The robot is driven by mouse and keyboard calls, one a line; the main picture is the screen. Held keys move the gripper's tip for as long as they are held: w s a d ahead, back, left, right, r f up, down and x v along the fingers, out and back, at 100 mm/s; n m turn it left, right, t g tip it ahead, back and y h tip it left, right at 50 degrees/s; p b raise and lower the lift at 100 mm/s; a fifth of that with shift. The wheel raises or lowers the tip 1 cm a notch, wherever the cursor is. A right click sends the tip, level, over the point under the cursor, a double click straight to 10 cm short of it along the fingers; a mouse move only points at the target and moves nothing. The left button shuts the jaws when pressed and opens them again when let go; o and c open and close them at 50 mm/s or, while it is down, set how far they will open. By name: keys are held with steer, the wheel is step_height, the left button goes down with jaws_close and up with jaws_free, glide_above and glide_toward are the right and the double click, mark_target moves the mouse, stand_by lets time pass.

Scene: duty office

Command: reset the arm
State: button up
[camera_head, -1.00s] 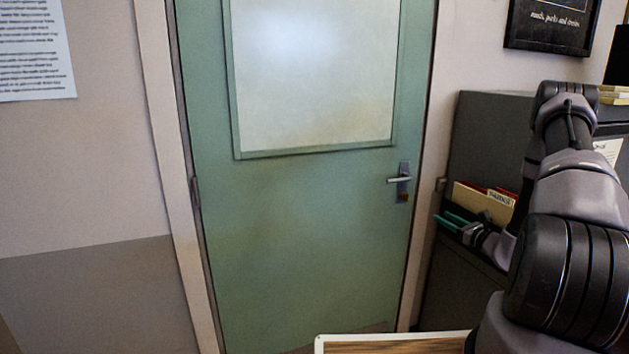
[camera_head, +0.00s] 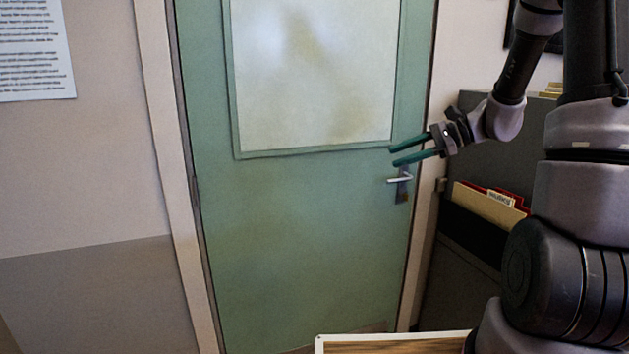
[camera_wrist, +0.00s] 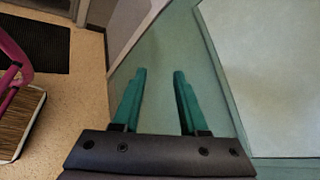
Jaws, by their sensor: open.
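My gripper (camera_head: 392,157) is open and empty, with two green fingers. In the head view it points left, raised in front of the right side of the green door (camera_head: 300,230), just above the silver door handle (camera_head: 400,179). The fingers overlap the door in the picture; I see no clear contact. In the wrist view the open fingers (camera_wrist: 159,75) stand apart with nothing between them, and the green door and its pale pane (camera_wrist: 265,70) show beyond. My arm rises at the right of the head view.
A dark cabinet (camera_head: 450,262) with folders (camera_head: 490,203) in a holder stands right of the door. A wood-topped, white-rimmed surface (camera_head: 395,346) lies at the bottom. The wrist view shows a dark mat (camera_wrist: 38,42), a pink object (camera_wrist: 12,55) and speckled floor (camera_wrist: 75,105).

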steer(key=s+d+r+n+t+h, duration=0.1)
steer(key=s+r+n+h, duration=0.3)
steer(key=s, duration=0.6)
steer(key=s+d+r+n+t+h, duration=0.2)
steer(key=s+r+n+h, duration=0.3)
steer(key=s+r, duration=0.3)
steer(key=shift+s+n+t+h, duration=0.3)
steer(key=shift+s+h, duration=0.4)
steer(key=shift+s, duration=0.55)
steer(key=shift+r, duration=0.1)
